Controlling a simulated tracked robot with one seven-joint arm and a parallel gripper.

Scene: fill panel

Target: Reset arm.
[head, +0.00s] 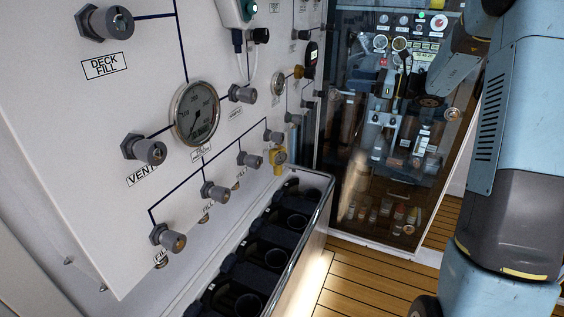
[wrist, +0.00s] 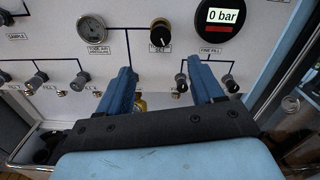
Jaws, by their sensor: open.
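My gripper (wrist: 161,70) shows in the wrist view with its two blue fingers spread apart and nothing held between them. The fingers point toward the white fill panel (wrist: 150,62), and I cannot tell how far they stand from it. In the head view my blue and grey arm runs down the right side, and I cannot make out the gripper there. The fill panel (head: 60,170) fills the left of that view.
The panel carries knobs, a round gauge (head: 196,113) and a display reading 0 bar (wrist: 222,16). Below it is a trough of dark round holders (head: 310,222). A glass-fronted cabinet (head: 375,240) stands behind. Wooden floor (head: 355,285) is clear between trough and arm.

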